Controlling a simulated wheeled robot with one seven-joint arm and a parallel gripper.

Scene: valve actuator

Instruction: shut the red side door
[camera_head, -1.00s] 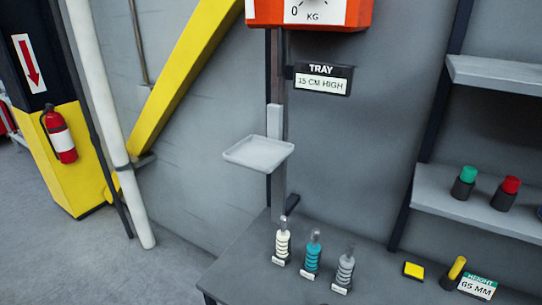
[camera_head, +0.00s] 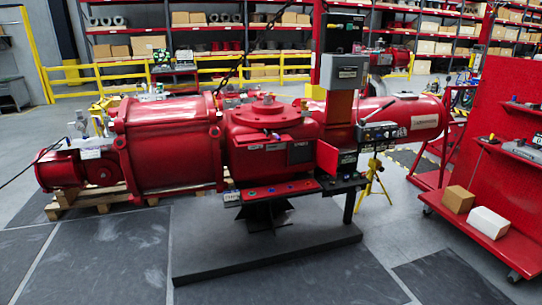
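The big red valve actuator (camera_head: 268,142) lies across the middle of the head view, with a ribbed red cylinder (camera_head: 165,145) on its left and a long red cylinder (camera_head: 420,117) on its right. A flat bright red panel (camera_head: 327,157) stands out at the right of the central housing, beside a darker square panel (camera_head: 300,153). The bright panel looks like the side door standing open, but at this distance I cannot be sure. Its handle and hinge are too small to make out. My gripper is not in view.
A dark platform (camera_head: 270,262) lies before the actuator, with a narrow red tool shelf (camera_head: 278,191) above it. A red cart (camera_head: 500,245) with boxes stands at the right. A yellow stand (camera_head: 372,180) is behind the platform. The floor at front left is clear.

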